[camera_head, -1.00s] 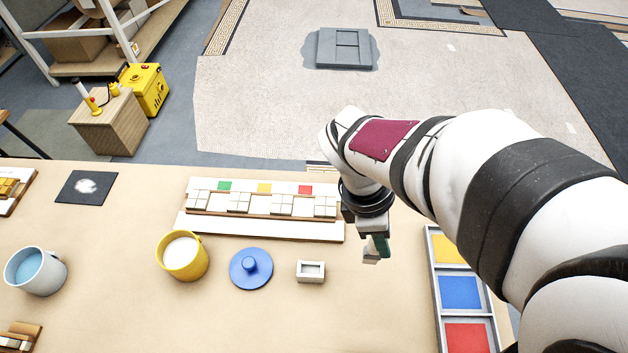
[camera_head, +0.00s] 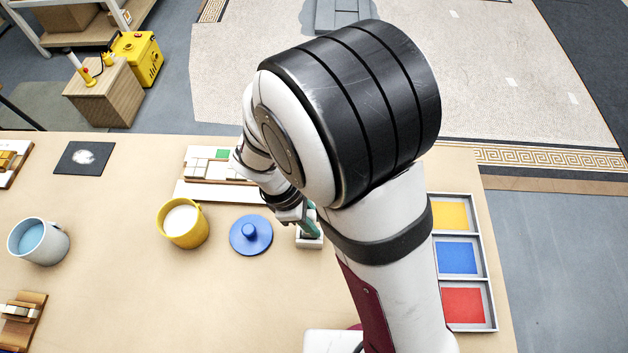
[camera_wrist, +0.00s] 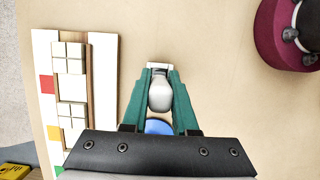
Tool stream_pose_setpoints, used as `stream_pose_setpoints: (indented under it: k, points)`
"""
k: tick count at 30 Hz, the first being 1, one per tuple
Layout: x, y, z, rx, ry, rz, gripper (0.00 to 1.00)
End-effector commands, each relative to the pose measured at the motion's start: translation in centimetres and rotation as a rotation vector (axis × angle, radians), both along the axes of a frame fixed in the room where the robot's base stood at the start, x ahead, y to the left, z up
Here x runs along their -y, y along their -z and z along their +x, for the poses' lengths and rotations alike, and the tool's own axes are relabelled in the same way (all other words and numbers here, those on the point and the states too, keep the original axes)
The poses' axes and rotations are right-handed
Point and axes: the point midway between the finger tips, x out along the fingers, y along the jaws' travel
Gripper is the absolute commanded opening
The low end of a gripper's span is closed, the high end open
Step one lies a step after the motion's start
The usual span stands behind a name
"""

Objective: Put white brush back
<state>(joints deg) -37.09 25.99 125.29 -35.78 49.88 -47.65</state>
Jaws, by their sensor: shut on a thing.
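My gripper (camera_head: 311,220) has green fingers and is shut on the white brush (camera_wrist: 160,94). In the wrist view, the brush's rounded pale end shows between the fingers. My gripper is at the small white holder (camera_head: 309,243), right of the blue lid, in the head view. The fingers overlap the holder's far part there. My arm and fingers hide most of the brush in the head view, so I cannot tell whether its lower end is inside the holder or just above it.
The blue lid (camera_head: 251,235) lies close left of the holder, with a yellow cup (camera_head: 182,224) beyond it. A white mosaic panel (camera_head: 220,192) lies behind. A tray of coloured tiles (camera_head: 487,262) stands at the right. The front middle of the table is clear.

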Motion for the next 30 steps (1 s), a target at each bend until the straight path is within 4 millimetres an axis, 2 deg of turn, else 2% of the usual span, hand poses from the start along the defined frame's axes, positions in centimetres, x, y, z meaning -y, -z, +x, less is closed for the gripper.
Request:
stream_pose_setpoints:
  k: [5,6,10,20,23,30]
  points:
    - [0.0,0.3,0.0,-0.001,0.000,-0.001,0.00]
    - [0.0,0.3,0.0,-0.001,0.000,-0.001,0.34]
    - [0.0,0.3,0.0,-0.001,0.000,0.000,0.57]
    - [-0.1,-0.3,0.1,0.002,0.000,0.002,0.57]
    - [-0.9,-2.3,0.1,0.006,0.001,0.003,0.57]
    - [-3.1,-8.7,0.1,0.004,0.001,0.003,0.57]
